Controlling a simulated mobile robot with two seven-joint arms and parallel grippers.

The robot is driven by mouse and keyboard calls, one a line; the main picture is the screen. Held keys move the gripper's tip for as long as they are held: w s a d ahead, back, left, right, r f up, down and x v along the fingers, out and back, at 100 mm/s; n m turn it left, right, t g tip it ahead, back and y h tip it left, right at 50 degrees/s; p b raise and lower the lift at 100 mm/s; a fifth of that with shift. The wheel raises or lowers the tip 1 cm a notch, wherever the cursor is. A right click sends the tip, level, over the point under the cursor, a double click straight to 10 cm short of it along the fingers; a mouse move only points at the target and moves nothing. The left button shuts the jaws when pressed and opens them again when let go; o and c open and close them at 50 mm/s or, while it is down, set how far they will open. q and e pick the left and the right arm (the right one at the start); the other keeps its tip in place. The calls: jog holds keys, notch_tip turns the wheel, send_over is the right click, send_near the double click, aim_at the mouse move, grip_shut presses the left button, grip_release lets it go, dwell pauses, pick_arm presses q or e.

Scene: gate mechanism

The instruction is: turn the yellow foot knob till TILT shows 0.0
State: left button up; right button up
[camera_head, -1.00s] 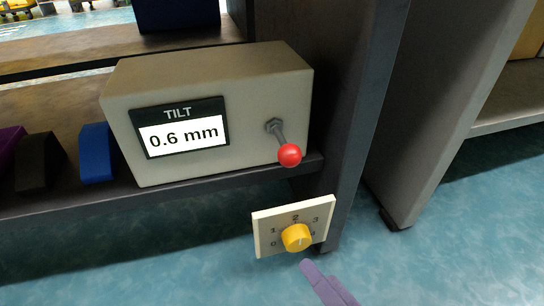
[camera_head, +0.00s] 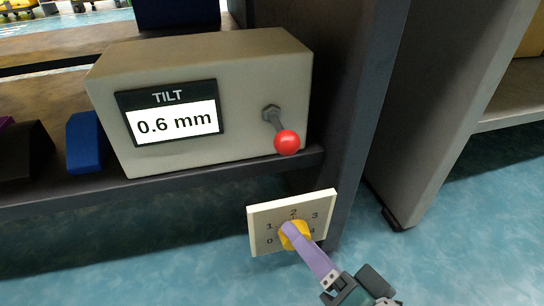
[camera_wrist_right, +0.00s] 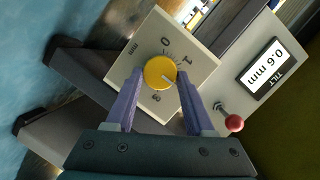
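The yellow foot knob (camera_head: 295,236) sits on a cream dial plate (camera_head: 262,216) with numbers, low on the shelf's upright. The TILT display (camera_head: 172,118) reads 0.6 mm on a beige box (camera_head: 220,75). My right gripper (camera_head: 290,232) reaches the knob from below right and partly covers it in the head view. In the right wrist view, its two purple fingers (camera_wrist_right: 156,92) stand apart on either side of the knob (camera_wrist_right: 160,72). I cannot tell whether the fingers touch it. My left gripper is not in view.
A lever with a red ball (camera_head: 287,142) sticks out of the box above the dial plate. Blue (camera_head: 84,142) and dark blocks lie on the shelf to the left. A grey panel (camera_head: 440,110) stands to the right, with blue floor between.

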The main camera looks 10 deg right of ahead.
grip_shut()
jog(key=shift+s+a+n+g+h+p, duration=0.1)
jog(key=shift+a+n+g+h+p, duration=0.1)
jog(key=shift+n+h+p, duration=0.7)
jog(key=shift+s+a+n+g+h+p, duration=0.15)
jog(key=shift+n+h+p, duration=0.25)
jog(key=shift+n+p, duration=1)
jog(key=shift+w+d+n+b, duration=0.1)
jog(key=shift+n+b, duration=0.2)
jog(key=shift+n, duration=0.2)
jog(key=shift+f, duration=0.1)
